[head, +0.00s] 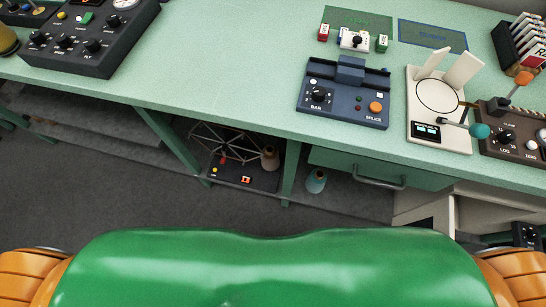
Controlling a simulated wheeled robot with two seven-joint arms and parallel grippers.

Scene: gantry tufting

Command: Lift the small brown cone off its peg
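A small brown cone (270,159) stands upright at the right end of a low dark unit (240,177) under the green bench. Its peg is hidden, so I cannot tell how it sits on it. A teal cone (316,181) with a pale top stands to its right, past a bench leg. Neither of my grippers is in view.
The green bench top (220,90) overhangs the cones, with bench legs (291,172) beside them. A thin wire frame (222,142) rises from the dark unit. A drawer (370,172) hangs to the right. A blue splice box (345,92) and white scale (436,105) stand above.

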